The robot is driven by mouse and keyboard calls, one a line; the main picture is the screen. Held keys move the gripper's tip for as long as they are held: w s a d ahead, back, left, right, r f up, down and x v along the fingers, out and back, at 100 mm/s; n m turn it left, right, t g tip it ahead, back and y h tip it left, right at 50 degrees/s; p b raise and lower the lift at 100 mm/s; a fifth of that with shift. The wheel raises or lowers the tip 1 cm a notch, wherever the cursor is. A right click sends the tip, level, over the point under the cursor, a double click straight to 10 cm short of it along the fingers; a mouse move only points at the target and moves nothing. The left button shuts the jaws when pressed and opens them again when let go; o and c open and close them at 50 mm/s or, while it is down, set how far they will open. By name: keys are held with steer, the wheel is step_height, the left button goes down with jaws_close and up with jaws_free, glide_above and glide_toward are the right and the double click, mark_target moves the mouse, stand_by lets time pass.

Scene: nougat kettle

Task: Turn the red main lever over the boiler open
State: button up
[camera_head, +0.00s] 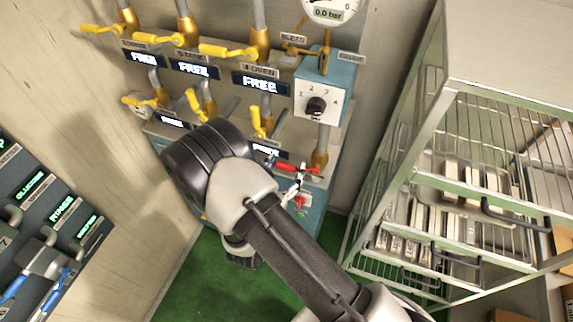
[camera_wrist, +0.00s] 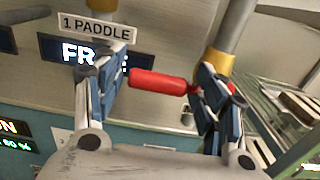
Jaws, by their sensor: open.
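The red lever (camera_head: 290,168) is at the lower right of the valve panel, by a grey pipe with a brass collar. In the wrist view its red handle (camera_wrist: 160,82) lies roughly level, across the gap between my two fingers. Its right end meets a pivot partly hidden behind the right finger. My gripper (camera_wrist: 160,92) is open, with one finger near each end of the handle; I cannot tell whether either touches it. In the head view my gripper (camera_head: 296,182) is small, at the lever, and partly hidden by my arm. I cannot make out the boiler for certain.
Several yellow levers (camera_head: 222,52) and lit displays (camera_head: 262,84) fill the panel. A blue box with a dial (camera_head: 318,106) and a gauge (camera_head: 328,8) are above the red lever. A wire rack (camera_head: 440,190) stands right. Green floor (camera_head: 210,280) shows below. A "1 PADDLE" label (camera_wrist: 96,27) is close to the left finger.

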steer(key=shift+w+d, duration=0.2)
steer(key=shift+w, duration=0.3)
steer(key=c, duration=1.5)
steer(key=shift+c, duration=0.2)
